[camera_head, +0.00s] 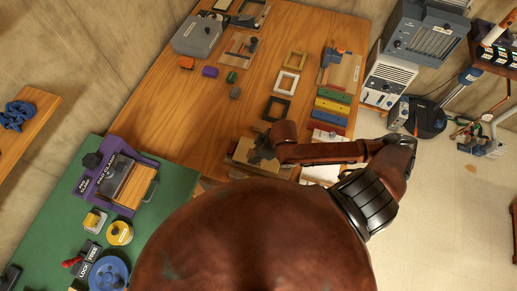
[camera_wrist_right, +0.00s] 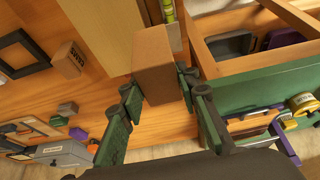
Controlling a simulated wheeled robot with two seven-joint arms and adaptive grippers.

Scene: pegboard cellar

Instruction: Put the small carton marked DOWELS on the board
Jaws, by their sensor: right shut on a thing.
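My right gripper (camera_head: 262,150) is over the near part of the wooden table. In the right wrist view its green fingers (camera_wrist_right: 158,85) are shut on a plain brown carton (camera_wrist_right: 165,62), one on each side. No marking shows on the carton's visible faces. A pale wooden board (camera_wrist_right: 100,30) lies beyond and beside the held carton in the wrist view. I cannot tell whether the carton touches it. In the head view my arm hides much of this area. A second, small brown carton (camera_wrist_right: 68,62) with an unreadable dark label stands beside the board. My left gripper is not in view.
A green bench (camera_head: 60,205) with a purple holder stands at left.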

